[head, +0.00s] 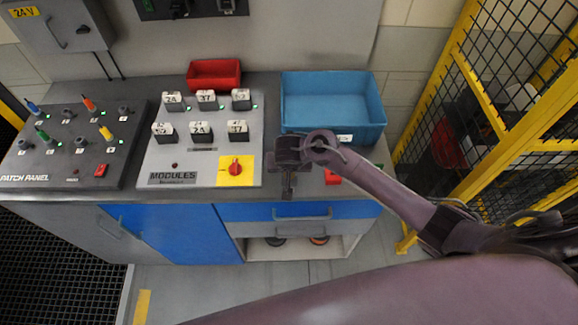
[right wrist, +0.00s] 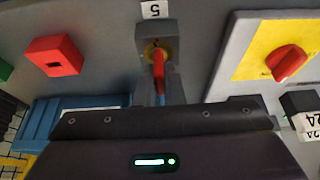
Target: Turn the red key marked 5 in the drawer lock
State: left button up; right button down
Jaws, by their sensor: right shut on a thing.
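In the head view my right gripper (head: 288,188) is over the console's front edge, above the blue drawer (head: 265,212), and hides the lock and key. My left gripper is not in view.
The modules panel (head: 205,150) with a red knob on a yellow plate is left of my right gripper. A blue bin (head: 330,78) is behind it, a red bin (head: 214,72) at the back. A red block (head: 332,178) is close on the right. A yellow fence stands right.

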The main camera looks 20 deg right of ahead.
jog(key=c, duration=1.5)
grip_release()
jog(key=shift+o, duration=0.2)
